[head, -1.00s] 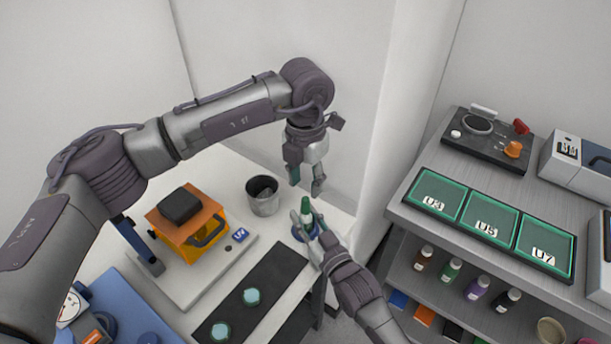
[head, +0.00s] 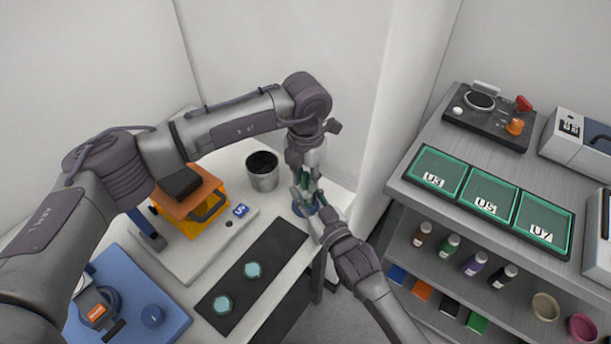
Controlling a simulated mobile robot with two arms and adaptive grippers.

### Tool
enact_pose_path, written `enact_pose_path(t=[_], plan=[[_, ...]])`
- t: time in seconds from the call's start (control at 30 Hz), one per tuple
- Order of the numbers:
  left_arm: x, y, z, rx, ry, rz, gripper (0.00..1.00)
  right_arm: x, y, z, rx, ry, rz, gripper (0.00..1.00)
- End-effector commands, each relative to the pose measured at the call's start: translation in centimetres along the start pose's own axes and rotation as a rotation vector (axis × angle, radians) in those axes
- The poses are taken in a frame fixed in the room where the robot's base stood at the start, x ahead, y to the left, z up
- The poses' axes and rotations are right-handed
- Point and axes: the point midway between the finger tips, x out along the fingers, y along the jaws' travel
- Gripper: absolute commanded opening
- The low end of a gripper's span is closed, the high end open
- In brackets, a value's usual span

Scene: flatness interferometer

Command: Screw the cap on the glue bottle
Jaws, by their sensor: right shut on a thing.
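My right gripper (head: 308,212) comes in from the lower right and is shut on the bottle, low down. My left gripper (head: 308,190) points down from above, its fingers apart on either side of the bottle's top. The fingers hide most of the bottle. I cannot make out the cap as a separate part, nor whether the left fingers touch the bottle.
A grey cup (head: 262,178) stands close to the left of the grippers. A black mat (head: 237,286) with teal discs and an orange UV unit (head: 188,212) are further left. A grey shelf (head: 440,204) with trays and small bottles stands on the right. A wall is behind.

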Motion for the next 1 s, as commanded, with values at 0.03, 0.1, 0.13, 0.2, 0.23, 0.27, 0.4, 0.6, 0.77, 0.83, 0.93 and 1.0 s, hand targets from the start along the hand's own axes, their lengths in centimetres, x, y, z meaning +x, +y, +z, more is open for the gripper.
enact_pose_path(t=[0.03,0.1,0.13,0.2,0.23,0.27,0.4,0.6,0.77,0.83,0.93,1.0], plan=[[-0.02,-0.01,0.00,0.000,0.000,0.000,0.15,0.00,0.00,0.01,0.000,0.000,0.000,0.00],[-0.02,-0.01,0.00,0.000,0.000,0.000,0.03,-0.01,0.00,0.01,0.000,0.000,0.000,0.00],[-0.02,-0.01,0.00,0.000,0.000,0.000,0.00,-0.01,0.00,0.01,0.000,0.000,0.000,0.00],[-0.03,0.00,0.00,0.000,0.000,0.000,0.00,-0.01,0.00,0.01,0.000,0.000,0.000,0.00],[-0.03,0.00,0.00,0.000,0.000,0.000,0.00,-0.01,0.00,0.01,0.000,0.000,0.000,0.00],[-0.03,0.00,0.00,0.000,0.000,0.000,0.00,-0.01,0.00,0.01,0.000,0.000,0.000,0.00],[-0.04,0.01,0.00,0.002,0.000,0.000,0.00,-0.01,0.00,0.01,0.000,0.000,0.000,0.00],[-0.03,0.01,0.00,0.006,0.000,0.000,0.26,-0.01,0.01,0.01,0.000,0.000,0.000,0.00],[-0.03,0.01,0.00,0.006,0.000,0.000,0.50,-0.01,0.00,0.02,0.000,0.000,0.000,0.00],[-0.03,0.01,0.00,0.006,0.000,0.000,0.50,-0.01,0.01,0.02,0.000,0.000,0.000,0.00],[-0.03,0.01,0.00,0.006,0.000,0.000,0.50,-0.01,0.01,0.02,0.000,0.000,0.000,0.00],[-0.03,0.01,0.00,0.006,0.000,0.000,0.50,-0.01,0.01,0.02,0.000,0.000,0.000,0.00]])
